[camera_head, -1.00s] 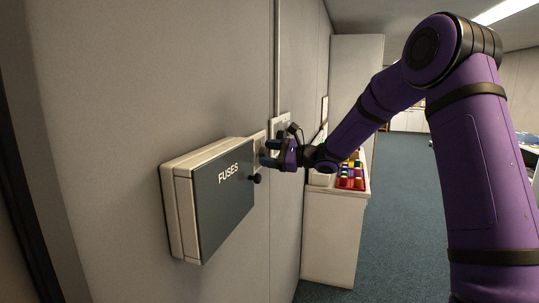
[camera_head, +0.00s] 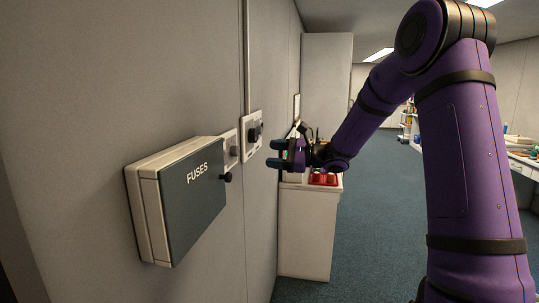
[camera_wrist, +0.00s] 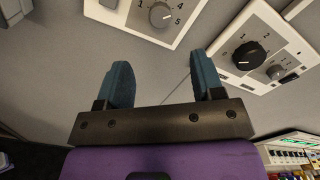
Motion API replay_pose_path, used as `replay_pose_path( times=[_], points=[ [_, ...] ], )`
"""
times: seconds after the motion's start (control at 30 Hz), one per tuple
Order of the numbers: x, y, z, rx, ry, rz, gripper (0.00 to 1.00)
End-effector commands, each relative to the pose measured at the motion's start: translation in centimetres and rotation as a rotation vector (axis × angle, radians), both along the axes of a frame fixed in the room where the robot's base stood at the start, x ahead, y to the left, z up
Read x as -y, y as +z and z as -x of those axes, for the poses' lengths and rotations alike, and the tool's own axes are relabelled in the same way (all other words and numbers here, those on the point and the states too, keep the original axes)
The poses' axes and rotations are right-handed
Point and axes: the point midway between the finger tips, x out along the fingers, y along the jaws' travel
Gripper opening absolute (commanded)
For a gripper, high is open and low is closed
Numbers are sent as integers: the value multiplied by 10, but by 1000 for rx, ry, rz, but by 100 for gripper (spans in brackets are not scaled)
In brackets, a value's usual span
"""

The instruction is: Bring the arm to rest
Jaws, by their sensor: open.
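My gripper (camera_head: 280,154) is on the purple arm and reaches toward the wall, in front of the wall controls. In the wrist view its two teal fingers (camera_wrist: 160,84) are apart with nothing between them. The wall panel with a black dial (camera_head: 252,137) lies behind and left of the fingers. In the wrist view this panel (camera_wrist: 262,50) has a black dial and a smaller knob. Another panel with a grey dial (camera_wrist: 150,18) is at the top of the wrist view. The fingers touch neither panel in the wrist view.
A grey box marked FUSES (camera_head: 190,200) with a black knob juts from the wall at left. A pale cabinet (camera_head: 305,230) with a red tray (camera_head: 324,179) on top stands beyond the gripper. Blue carpet (camera_head: 375,220) is open to the right. A desk (camera_head: 525,168) stands far right.

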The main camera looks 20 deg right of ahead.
Motion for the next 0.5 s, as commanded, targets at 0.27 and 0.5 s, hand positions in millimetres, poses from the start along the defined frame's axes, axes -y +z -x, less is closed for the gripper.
replay_pose_path(
  times=[0.27,0.5],
  points=[
    [0,0,0,0,0,0,61],
    [-9,4,7,4,25,36,61]
  ],
)
